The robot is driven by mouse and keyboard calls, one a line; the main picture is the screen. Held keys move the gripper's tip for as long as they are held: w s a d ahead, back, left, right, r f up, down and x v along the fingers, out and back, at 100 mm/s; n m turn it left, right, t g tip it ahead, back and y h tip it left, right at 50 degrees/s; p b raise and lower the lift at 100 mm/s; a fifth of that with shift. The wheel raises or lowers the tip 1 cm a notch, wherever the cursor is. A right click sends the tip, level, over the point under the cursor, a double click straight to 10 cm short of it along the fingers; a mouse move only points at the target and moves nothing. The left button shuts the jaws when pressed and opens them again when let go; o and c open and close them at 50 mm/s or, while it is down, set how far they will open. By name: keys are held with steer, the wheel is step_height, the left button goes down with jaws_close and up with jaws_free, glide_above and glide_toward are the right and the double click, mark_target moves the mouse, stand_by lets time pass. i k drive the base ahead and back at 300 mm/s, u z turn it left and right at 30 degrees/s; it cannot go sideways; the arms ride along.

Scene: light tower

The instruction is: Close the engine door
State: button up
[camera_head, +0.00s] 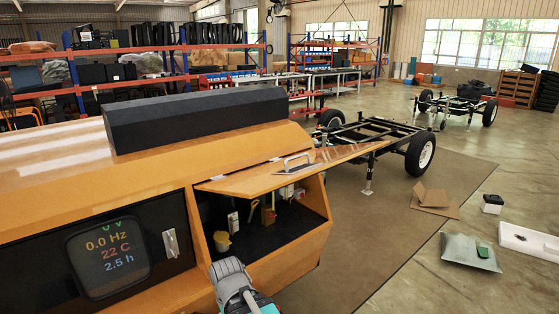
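The engine door (255,181) is an orange panel with a metal handle (297,163) on its upper face. It stands open, swung up and sticking out from the side of the orange light tower body (60,160). Below it the dark engine compartment (270,240) is exposed, with small yellow and white parts inside. A grey and teal part of my arm (238,285) shows at the bottom centre, in front of the compartment's lower left. My gripper cannot be made out in this view.
A display panel (108,257) with a latch (171,243) beside it is left of the compartment. A wheeled chassis (372,135) stands behind the door. Cardboard (434,200), a grey package (470,252) and a white block (530,240) lie right. The brown mat (385,225) has clear floor.

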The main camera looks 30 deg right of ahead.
mark_target(261, 180)
steer(key=z, duration=0.75)
steer(key=k, duration=0.8)
steer(key=u, duration=0.45)
